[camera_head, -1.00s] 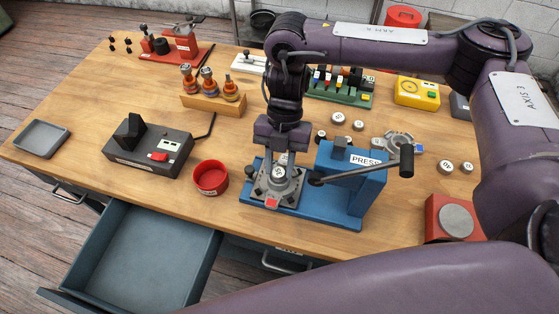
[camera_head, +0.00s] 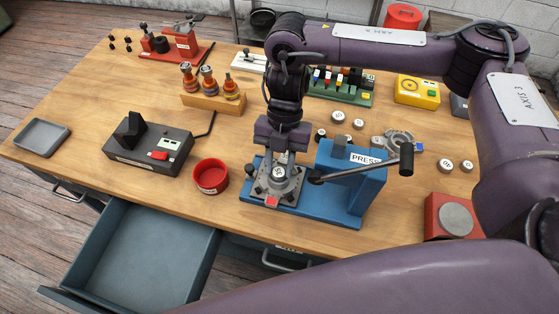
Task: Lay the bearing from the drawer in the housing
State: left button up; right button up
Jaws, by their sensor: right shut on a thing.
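The open drawer (camera_head: 110,262) at the lower left is empty where I can see into it. The grey metal housing (camera_head: 289,194) sits on the blue base of the press, left of its column. My right gripper (camera_head: 278,165) points down from above the housing. It is shut on the small pale round bearing (camera_head: 278,172), at the middle of the housing. The fingers partly hide the bearing, and I cannot tell whether it is seated or just above its seat. My left gripper is not in view.
The blue press (camera_head: 345,185) with its black-knobbed lever (camera_head: 406,158) stands close right of the gripper. A red bowl (camera_head: 211,177) is to the left, beside a dark tester (camera_head: 150,148). A grey tray (camera_head: 42,138) lies far left. Small round parts (camera_head: 446,165) lie on the right.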

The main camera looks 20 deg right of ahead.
dwell(0.5)
jog(key=o, duration=1.1)
jog(key=shift+c, duration=0.2)
jog(key=shift+f, duration=0.1)
notch_tip(320, 180, up, 8)
jog(key=p, duration=0.8)
